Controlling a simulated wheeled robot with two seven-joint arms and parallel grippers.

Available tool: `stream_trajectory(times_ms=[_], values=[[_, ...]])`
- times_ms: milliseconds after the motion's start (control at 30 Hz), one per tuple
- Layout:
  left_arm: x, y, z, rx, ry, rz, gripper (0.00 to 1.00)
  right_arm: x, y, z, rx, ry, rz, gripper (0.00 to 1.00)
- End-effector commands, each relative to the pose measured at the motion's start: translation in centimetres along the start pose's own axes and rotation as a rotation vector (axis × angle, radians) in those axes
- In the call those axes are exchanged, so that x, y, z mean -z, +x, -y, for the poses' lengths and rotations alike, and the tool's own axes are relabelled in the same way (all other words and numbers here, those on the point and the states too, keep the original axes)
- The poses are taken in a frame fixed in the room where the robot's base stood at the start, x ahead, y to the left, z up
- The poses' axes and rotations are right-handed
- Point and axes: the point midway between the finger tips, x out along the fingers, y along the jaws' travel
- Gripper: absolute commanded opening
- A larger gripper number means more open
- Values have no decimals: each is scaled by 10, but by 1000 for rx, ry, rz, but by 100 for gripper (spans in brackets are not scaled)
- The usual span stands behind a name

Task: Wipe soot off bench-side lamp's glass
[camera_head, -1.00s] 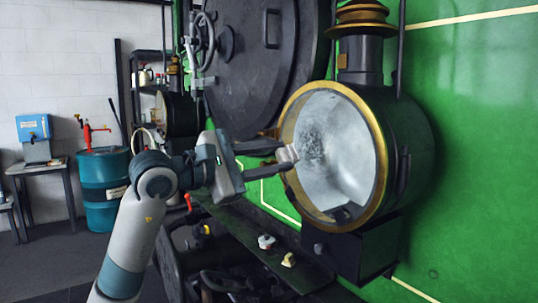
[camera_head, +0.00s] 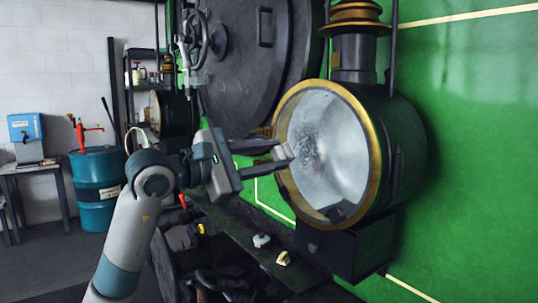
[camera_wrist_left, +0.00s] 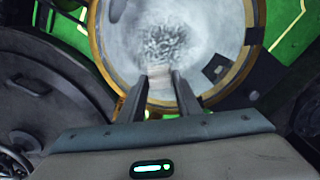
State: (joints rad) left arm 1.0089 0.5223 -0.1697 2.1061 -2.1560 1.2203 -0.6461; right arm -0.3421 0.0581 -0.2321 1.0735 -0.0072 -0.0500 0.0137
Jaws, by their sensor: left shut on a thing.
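The patch also shows in the left wrist view on the glass (camera_wrist_left: 165,42), just beyond the fingers. My left gripper (camera_head: 281,155) is shut on a small pale pad (camera_wrist_left: 154,77), held in front of the glass at its left side. I cannot tell whether the pad touches the glass. My right gripper is not in view.
A second lamp (camera_head: 172,113) is farther back at the left. A dark ledge (camera_head: 235,228) below holds a white-topped item (camera_head: 261,240) and a yellowish item (camera_head: 283,258). A teal drum (camera_head: 97,190) and a table (camera_head: 40,170) stand at the far left.

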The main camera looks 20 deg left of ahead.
Motion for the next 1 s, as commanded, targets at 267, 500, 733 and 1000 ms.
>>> stream_trajectory(times_ms=[267,500,733,1000], values=[[0,5,0,0,0,0,13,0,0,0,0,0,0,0],[0,9,0,0,-1,0,13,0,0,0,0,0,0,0],[0,12,0,0,-1,0,13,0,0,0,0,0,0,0],[-3,13,2,1,1,1,13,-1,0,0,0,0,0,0]])
